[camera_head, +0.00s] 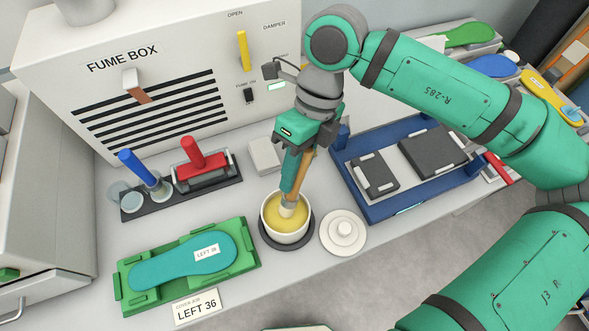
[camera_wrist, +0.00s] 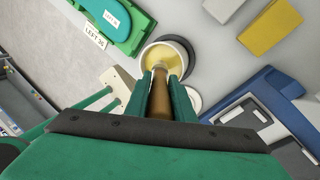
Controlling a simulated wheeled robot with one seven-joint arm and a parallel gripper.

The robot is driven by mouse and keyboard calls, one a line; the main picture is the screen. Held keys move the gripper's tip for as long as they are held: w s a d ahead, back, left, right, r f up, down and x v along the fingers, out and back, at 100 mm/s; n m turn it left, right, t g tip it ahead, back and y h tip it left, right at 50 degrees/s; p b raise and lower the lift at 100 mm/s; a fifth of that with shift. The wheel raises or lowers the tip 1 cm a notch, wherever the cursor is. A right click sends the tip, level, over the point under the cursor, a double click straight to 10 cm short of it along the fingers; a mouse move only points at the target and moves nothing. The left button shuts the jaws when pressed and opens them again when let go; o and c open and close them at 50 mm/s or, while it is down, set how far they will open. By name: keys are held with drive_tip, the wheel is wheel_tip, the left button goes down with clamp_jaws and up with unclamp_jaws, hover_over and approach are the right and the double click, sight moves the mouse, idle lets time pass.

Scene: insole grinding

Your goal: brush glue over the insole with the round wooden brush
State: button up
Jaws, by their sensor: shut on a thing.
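My gripper (camera_head: 293,178) is shut on the wooden brush (camera_head: 304,176), which points down into the glue pot (camera_head: 264,222). The brush tip is at the yellow glue; how deep it sits I cannot tell. The wrist view also shows the brush (camera_wrist: 159,95) between the green fingers and the pot (camera_wrist: 146,56) beyond them. The teal insole (camera_head: 176,264), labelled LEFT 36, lies in a green holder (camera_head: 248,262) to the left of the pot. Part of the insole (camera_wrist: 98,12) shows at the top of the wrist view.
A white lid (camera_head: 343,232) lies right of the pot. A LEFT 36 card (camera_head: 197,306) lies in front of the holder. Behind stand a blue-handled tool (camera_head: 138,169), a red-handled press (camera_head: 203,165) and the fume box (camera_head: 150,85). A blue tray (camera_head: 385,208) with dark blocks is at right.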

drive_tip(key=shift+f, duration=0.7)
idle(1.6)
drive_tip(key=shift+r, duration=3.55)
